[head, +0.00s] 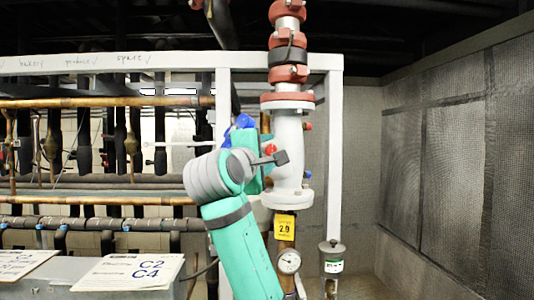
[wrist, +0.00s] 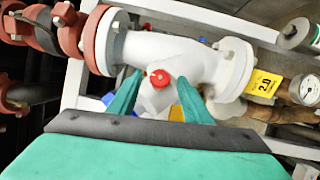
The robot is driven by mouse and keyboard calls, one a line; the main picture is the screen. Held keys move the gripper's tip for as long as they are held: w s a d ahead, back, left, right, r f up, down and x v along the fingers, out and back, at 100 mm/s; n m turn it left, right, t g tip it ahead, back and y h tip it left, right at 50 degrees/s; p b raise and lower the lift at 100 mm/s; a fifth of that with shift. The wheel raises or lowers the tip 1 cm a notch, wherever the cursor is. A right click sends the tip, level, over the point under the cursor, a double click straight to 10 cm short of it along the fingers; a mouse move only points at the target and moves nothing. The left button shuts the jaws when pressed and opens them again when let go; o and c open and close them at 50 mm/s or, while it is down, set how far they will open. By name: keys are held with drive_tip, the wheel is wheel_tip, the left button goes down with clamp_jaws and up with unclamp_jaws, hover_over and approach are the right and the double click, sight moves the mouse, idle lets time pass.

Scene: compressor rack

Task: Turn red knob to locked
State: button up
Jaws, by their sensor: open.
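The red knob (wrist: 160,78) is small and round, on a white valve body (wrist: 185,60) in the wrist view. My gripper (wrist: 159,86) is open, with one teal finger on each side of the knob. A gap shows between each finger and the knob, and I cannot tell how deep the fingers reach. In the head view the white valve pipe (head: 289,150) stands upright behind my arm. A red part (head: 270,148) shows there beside my gripper, partly hidden. Any marking for locked on the knob is too small to read.
A yellow tag marked 2.0 (head: 285,226) and a round gauge (head: 289,262) are below the valve. White frame posts (head: 333,150) stand beside the pipe. Copper pipes (head: 100,102) fill the left. Papers (head: 128,272) lie at lower left. A mesh wall (head: 440,150) is at right.

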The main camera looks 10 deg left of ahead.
drive_tip(key=c, duration=1.1)
drive_tip(key=shift+o, duration=0.2)
drive_tip(key=m+g, duration=0.1)
drive_tip(key=r+m+g, duration=0.1)
drive_tip(key=g, duration=0.1)
drive_tip(key=m+g, duration=0.1)
drive_tip(key=m+g+y, duration=0.1)
drive_tip(key=shift+d+r+g+y, duration=0.1)
drive_tip(key=shift+r+g+y, duration=0.15)
drive_tip(key=shift+g+y, duration=0.05)
drive_tip(key=m+g, duration=0.1)
drive_tip(key=g+y, duration=0.1)
drive_tip(key=shift+w+d+r+m+g+y, duration=0.2)
drive_tip(key=shift+r+m+g+y, duration=0.1)
drive_tip(key=shift+m, duration=0.1)
drive_tip(key=shift+w+d+r+m+g+y, duration=0.15)
drive_tip(key=shift+m+g+y, duration=0.25)
drive_tip(key=shift+g, duration=0.25)
drive_tip(key=shift+w+d+f+m+g+y, duration=0.1)
drive_tip(key=shift+m+g+y, duration=0.2)
drive_tip(key=shift+g+y, duration=0.3)
drive_tip(key=shift+g, duration=0.25)
